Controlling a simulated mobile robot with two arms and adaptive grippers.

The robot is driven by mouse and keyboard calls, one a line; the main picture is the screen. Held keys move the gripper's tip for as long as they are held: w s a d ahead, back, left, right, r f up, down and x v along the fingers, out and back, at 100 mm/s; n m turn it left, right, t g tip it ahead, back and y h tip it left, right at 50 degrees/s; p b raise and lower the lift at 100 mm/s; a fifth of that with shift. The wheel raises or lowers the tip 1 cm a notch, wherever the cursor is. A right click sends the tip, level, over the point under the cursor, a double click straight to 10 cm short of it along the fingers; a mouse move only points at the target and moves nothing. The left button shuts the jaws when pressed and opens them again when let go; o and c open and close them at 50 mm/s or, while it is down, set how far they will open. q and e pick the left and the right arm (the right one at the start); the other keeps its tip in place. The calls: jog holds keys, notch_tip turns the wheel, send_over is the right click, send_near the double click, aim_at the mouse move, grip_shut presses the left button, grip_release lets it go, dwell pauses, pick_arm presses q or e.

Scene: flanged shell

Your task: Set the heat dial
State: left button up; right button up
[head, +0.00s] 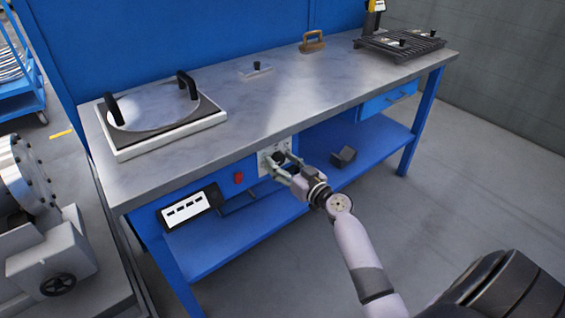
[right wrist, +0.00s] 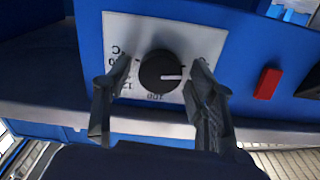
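The heat dial (right wrist: 160,68) is a round black knob with a white pointer line on a pale scale plate (right wrist: 203,40). In the right wrist view its line points right, and the scale markings appear upside down. In the head view the plate (head: 266,152) is on the bench's blue front. My right gripper (right wrist: 160,70) is open, its two dark fingers on either side of the knob with a visible gap to each. It also shows in the head view (head: 279,165), reaching in to the plate. Whether the fingertips reach past the knob's face is unclear. My left gripper is out of view.
A red switch (head: 238,178) and a dark display panel (head: 188,207) are on the bench front beside the plate. A hot-plate-like unit with two black handles (head: 165,137) stands on the bench top (head: 250,105). A dark block (head: 343,156) lies on the lower shelf.

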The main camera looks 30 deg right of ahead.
jog(key=c, duration=1)
